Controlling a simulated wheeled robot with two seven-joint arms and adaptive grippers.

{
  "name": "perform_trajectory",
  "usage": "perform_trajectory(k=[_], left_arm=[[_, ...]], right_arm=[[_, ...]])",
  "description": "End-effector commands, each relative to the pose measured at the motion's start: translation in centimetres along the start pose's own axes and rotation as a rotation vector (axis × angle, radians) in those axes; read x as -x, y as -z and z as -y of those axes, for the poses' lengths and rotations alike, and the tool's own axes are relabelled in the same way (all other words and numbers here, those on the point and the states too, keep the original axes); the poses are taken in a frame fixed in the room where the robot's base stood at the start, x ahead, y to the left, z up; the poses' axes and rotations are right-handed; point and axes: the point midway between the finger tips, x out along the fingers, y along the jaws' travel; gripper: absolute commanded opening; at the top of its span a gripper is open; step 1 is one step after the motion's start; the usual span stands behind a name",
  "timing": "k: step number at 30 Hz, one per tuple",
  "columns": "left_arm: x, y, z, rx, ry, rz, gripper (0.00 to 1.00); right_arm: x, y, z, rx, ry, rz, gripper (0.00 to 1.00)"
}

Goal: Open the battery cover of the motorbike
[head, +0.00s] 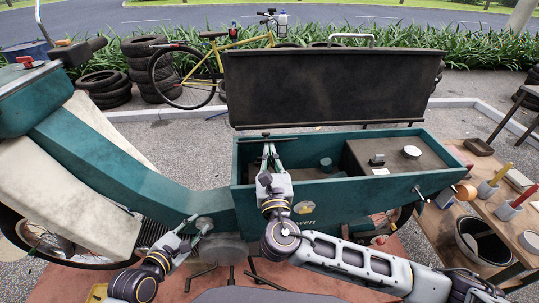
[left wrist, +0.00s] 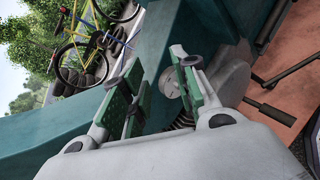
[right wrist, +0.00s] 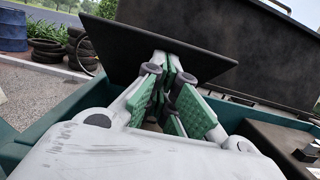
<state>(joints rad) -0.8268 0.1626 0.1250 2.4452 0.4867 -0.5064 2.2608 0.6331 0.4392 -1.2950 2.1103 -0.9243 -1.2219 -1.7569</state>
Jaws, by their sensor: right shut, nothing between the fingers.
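The motorbike (head: 105,155) is teal with cream panels, and its open rear box (head: 400,194) is at centre right. A large dark lid (head: 320,85) stands upright along the box's far side. A smaller dark panel (right wrist: 125,45) is tilted up beside my right fingertips; it shows nearly edge-on in the head view (head: 252,138). I cannot tell which is labelled the battery cover. My right gripper (head: 270,150) reaches over the box's left part, shut and empty; it also shows in the right wrist view (right wrist: 165,72). My left gripper (head: 197,223) is open and empty near a round grey part (left wrist: 172,82).
Inside the box, a dark raised block (head: 385,156) carries small parts and a white round cap (head: 411,152). A wooden table (head: 455,232) with tools and a dark bucket (head: 480,242) stands at right. Tyres (head: 104,84) and a yellow bicycle (head: 215,65) are behind.

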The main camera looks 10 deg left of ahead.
Motion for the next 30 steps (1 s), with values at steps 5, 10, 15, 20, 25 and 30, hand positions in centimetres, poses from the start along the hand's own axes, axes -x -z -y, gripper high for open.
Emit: perform_trajectory(k=[5, 10, 15, 20, 25, 30], left_arm=[[0.4, 0.8, 3.6, 0.197, 0.083, -0.009, 0.30], [0.3, 2.2, 7.3, 0.337, 0.156, -0.027, 0.30], [-0.5, 5.0, 10.6, 0.344, 0.202, -0.057, 0.30], [-1.5, 8.2, 12.8, 0.260, 0.223, -0.091, 0.30], [-2.6, 11.9, 14.7, 0.129, 0.241, -0.127, 0.30], [-3.5, 15.7, 16.3, -0.015, 0.261, -0.162, 0.30]], right_arm=[[0.0, 0.0, 0.0, 0.000, 0.000, 0.000, 0.00], [0.0, 0.0, 0.0, 0.000, 0.000, 0.000, 0.00], [0.0, 0.0, 0.0, 0.000, 0.000, 0.000, 0.00], [0.0, 0.0, 0.0, 0.000, 0.000, 0.000, 0.00], [0.0, 0.0, 0.0, 0.000, 0.000, 0.000, 0.00], [0.0, 0.0, 0.0, 0.000, 0.000, 0.000, 0.00]])
